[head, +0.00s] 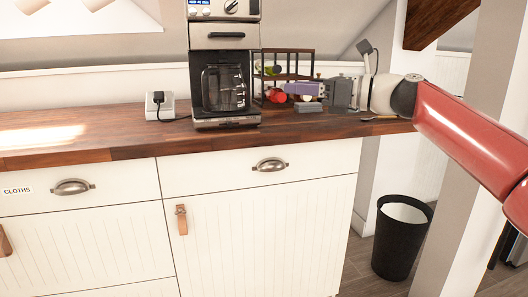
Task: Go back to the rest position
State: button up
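My gripper (312,97) is at the right end of the wooden counter, reached in from the right by my red arm. It points left and sits low over the counter, in front of or beside a small dark rack (289,52). A purple item (302,89) shows right at the fingers; I cannot tell whether it is between them or behind them. The fingers are small and partly confused with the things around them, so their opening is unclear.
The rack holds a green-yellow item (268,70) and a red item (277,96). A coffee maker (225,90) stands left of it, with a white socket box (160,106) farther left. The left counter (60,130) is clear. A black bin (401,240) stands near white posts at right.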

jog(key=a+f+n+g+h, duration=0.2)
jog(key=a+f+n+h, duration=0.25)
jog(key=a+f, duration=0.75)
jog(key=s+d+f+n+g+h, duration=0.1)
jog(key=s+f+n+h, duration=0.25)
jog(key=f, duration=0.35)
jog(key=s+f+n+h, duration=0.2)
jog(key=s+f, duration=0.2)
jog(key=f, duration=0.4)
jog(key=s+d+f+n+h, duration=0.2)
jog(key=s+d+f+n, duration=0.1)
jog(key=s+d, duration=0.3)
jog(key=s+d+f+n+h, duration=0.2)
jog(key=s+d+n, duration=0.3)
jog(key=s, duration=0.4)
jog(key=s+d+f+n+h, duration=0.2)
jog(key=s+d+n, duration=0.3)
jog(key=s+d, duration=0.3)
jog(key=shift+f+t, duration=0.4)
jog(key=shift+f, duration=0.45)
jog(key=shift+w+a, duration=0.1)
